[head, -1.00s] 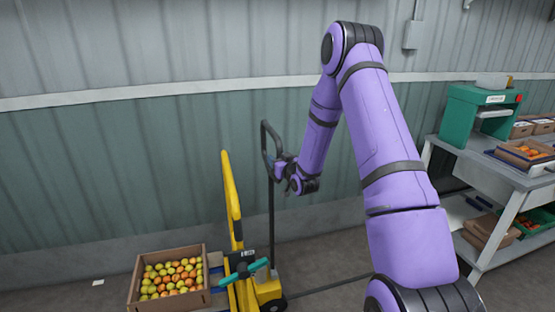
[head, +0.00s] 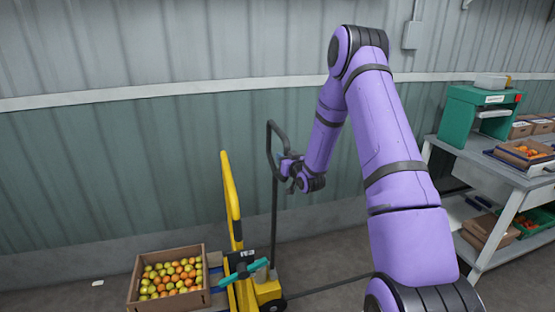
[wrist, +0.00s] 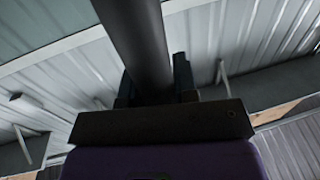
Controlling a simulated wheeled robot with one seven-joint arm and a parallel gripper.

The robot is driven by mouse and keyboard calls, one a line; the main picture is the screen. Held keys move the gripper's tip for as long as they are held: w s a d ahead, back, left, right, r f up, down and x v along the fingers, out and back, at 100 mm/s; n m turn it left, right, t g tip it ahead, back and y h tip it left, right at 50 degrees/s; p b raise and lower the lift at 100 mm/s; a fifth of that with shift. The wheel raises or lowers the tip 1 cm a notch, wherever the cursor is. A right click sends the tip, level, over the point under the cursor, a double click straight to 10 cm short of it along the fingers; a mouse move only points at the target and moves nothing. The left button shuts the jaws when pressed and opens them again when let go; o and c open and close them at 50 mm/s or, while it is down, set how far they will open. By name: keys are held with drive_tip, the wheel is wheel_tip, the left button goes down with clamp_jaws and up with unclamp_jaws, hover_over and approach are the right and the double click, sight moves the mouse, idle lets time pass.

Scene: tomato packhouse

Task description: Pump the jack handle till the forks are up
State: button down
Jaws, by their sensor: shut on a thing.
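The pallet jack is yellow, with an upright yellow frame (head: 231,200) and a dark looped jack handle (head: 274,215) rising behind it. My gripper (head: 283,167) is shut on the handle's loop, on its right side. In the wrist view the dark handle bar (wrist: 138,45) runs up between the two fingers of my gripper (wrist: 155,85). The handle stands nearly upright, leaning slightly. The forks are mostly hidden by a crate (head: 168,300) full of red and yellow-green tomatoes at the jack's left, so their height is hard to tell.
A teal lever-like part (head: 243,271) sits low on the jack. A corrugated wall (head: 100,180) stands close behind the handle. At the right is a grey bench (head: 500,175) with a green machine (head: 478,115) and tomato boxes.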

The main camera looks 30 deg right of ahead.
drive_tip(key=s+d+f+m, duration=0.2)
drive_tip(key=s+d, duration=0.1)
drive_tip(key=d, duration=0.9)
drive_tip(key=s+d+f+m, duration=0.2)
drive_tip(key=s+d+f, duration=0.1)
drive_tip(key=d, duration=0.9)
drive_tip(key=shift+s+d+f, duration=0.2)
drive_tip(key=shift+s+d, duration=0.2)
drive_tip(key=shift+s, duration=0.1)
drive_tip(key=c, duration=0.9)
unclamp_jaws()
drive_tip(key=shift+s, duration=0.1)
